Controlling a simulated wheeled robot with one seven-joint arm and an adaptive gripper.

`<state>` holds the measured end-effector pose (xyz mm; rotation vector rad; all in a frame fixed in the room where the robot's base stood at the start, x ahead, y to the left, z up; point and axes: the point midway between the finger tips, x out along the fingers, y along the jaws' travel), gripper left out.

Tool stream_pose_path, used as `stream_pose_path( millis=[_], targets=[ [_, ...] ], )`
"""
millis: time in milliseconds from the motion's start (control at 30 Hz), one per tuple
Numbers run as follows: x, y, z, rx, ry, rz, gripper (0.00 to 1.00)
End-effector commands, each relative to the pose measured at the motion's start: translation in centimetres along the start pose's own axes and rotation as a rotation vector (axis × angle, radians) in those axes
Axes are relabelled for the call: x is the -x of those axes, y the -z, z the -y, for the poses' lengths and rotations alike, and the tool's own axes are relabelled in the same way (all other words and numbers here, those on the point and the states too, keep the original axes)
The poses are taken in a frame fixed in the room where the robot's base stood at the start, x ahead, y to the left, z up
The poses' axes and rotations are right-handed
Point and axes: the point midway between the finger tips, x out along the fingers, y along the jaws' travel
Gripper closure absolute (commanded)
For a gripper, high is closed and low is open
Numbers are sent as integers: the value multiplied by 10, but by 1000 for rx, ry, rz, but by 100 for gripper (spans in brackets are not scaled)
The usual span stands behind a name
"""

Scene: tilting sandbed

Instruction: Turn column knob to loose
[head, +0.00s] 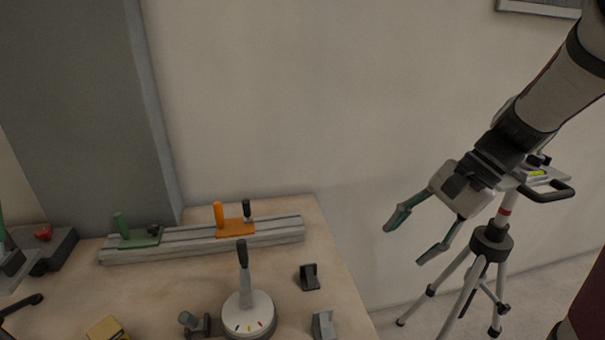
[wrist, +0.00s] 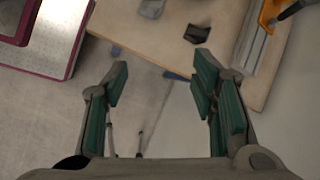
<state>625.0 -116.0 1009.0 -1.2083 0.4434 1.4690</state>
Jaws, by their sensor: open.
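A tripod (head: 474,292) with light legs and black fittings stands on the floor at the right of the head view. A black collar (head: 491,242) surrounds its centre column, with a red band above. A grey plate with a yellow-green level (head: 537,174) and a black handle (head: 556,192) is on top. I cannot clearly pick out the column knob. My gripper (head: 405,245) is open and empty, left of the tripod, its teal-padded fingers pointing down-left. My wrist partly overlaps the tripod's top. In the wrist view, the open gripper (wrist: 160,80) has nothing between its fingers; thin dark leg parts show below.
A wooden table (head: 190,285) on the left carries a rail (head: 195,243) with green and orange carriages, a white dial with a black lever (head: 248,312) and small grey brackets. A wall stands behind. The wrist view shows a purple-edged plate (wrist: 62,38) at upper left.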

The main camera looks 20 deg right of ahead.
Motion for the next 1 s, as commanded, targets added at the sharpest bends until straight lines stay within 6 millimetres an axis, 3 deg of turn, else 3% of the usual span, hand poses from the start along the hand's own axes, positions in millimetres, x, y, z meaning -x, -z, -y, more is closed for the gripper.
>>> stream_pose_path(
  millis=[33,267,467,667,800,1000],
  targets=[
    [-9,29,-5,-95,48,33,48],
    [-26,134,-34,-467,299,172,48],
    [-38,226,-90,-760,563,285,48],
    [-54,309,-174,-1021,868,388,48],
    [-70,355,-248,-1178,1103,453,48],
    [-94,392,-341,-1321,1392,518,48]
  ],
)
